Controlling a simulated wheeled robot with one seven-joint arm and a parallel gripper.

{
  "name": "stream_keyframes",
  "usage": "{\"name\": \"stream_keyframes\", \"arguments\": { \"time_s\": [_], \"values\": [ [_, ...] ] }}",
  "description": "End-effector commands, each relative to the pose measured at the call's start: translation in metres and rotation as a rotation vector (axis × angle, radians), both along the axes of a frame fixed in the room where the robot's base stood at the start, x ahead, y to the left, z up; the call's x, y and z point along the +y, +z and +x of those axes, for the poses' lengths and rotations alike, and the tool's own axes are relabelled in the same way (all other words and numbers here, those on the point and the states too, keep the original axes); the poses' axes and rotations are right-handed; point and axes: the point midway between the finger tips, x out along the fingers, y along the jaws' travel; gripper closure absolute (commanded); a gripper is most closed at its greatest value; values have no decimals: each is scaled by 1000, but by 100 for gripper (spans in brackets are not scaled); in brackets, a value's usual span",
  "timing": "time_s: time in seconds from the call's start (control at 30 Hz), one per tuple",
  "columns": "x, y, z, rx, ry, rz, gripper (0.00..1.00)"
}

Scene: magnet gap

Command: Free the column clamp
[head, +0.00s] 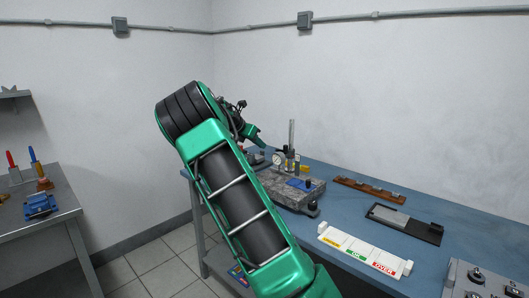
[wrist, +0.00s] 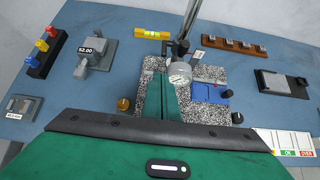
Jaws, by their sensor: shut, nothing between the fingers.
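A granite stand (wrist: 146,80) bears an upright metal column (wrist: 191,18), which also shows in the head view (head: 291,133). A dark clamp block (wrist: 181,47) sits around the column; its small parts are too fine to make out. A round dial gauge (wrist: 180,74) hangs in front of the column. My gripper (wrist: 160,80) is shut and empty, its green fingers just left of the dial, over the granite. I cannot tell whether they touch anything. In the head view my gripper (head: 259,141) is left of the column, and my arm covers part of the bench.
A blue block (wrist: 210,93) lies on the granite right of the dial. A yellow level (wrist: 153,33), a grey device reading 52.00 (wrist: 97,52), a block rack (wrist: 235,44), a black tray (wrist: 302,91) and a sorting tray (wrist: 287,153) stand around. Bare blue bench lies between them.

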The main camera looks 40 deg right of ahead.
Motion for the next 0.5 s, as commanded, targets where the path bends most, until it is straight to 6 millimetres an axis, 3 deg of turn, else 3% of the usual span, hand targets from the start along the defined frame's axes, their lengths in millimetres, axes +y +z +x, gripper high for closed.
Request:
{"name": "stream_keyframes", "arguments": {
  "time_s": [0.5],
  "values": [
    [-61,-50,3,0,-3,1,100]
  ]
}}
